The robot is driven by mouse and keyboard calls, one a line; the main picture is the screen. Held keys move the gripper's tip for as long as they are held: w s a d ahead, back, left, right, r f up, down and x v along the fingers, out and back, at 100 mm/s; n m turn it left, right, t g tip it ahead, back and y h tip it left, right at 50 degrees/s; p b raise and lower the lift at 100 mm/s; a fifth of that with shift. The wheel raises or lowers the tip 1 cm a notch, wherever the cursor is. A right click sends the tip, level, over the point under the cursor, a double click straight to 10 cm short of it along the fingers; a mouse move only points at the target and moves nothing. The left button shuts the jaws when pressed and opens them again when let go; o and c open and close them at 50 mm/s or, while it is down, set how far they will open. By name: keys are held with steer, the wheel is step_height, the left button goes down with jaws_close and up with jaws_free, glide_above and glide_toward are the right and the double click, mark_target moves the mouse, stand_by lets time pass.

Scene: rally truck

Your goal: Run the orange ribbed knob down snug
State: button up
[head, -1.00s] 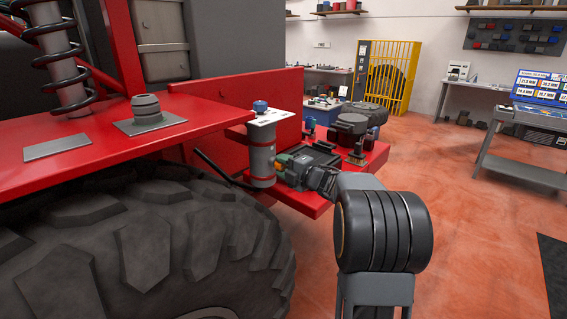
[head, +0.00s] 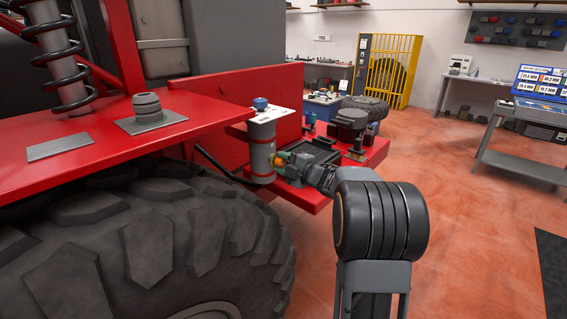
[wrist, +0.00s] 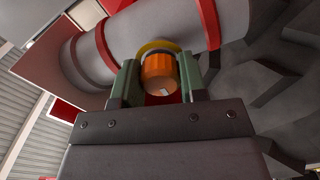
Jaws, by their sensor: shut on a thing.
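The orange knob (wrist: 160,73) sits between the two green-grey fingers of my gripper (wrist: 161,82) in the wrist view. A yellow ring shows just behind it, against the grey cylinder (wrist: 82,60) with red bands. My gripper is shut on the knob. In the head view my gripper (head: 278,163) reaches the right side of the upright grey canister (head: 262,150), and the knob shows only as a small orange spot there. Whether the knob is fully seated cannot be told.
A red truck deck (head: 100,140) and a large black tyre (head: 150,250) lie to the left. A red shelf (head: 375,152) with dark parts on it is behind my gripper. A blue-topped fitting (head: 261,104) caps the canister. Open floor lies to the right.

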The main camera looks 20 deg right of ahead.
steer(key=o, duration=0.7)
steer(key=shift+s+d, duration=0.1)
steer(key=shift+d, duration=0.05)
steer(key=shift+c, duration=0.2)
steer(key=shift+o, duration=1.4)
steer(key=b+v, duration=0.2)
steer(key=v, duration=1.1)
steer(key=shift+s, duration=0.35)
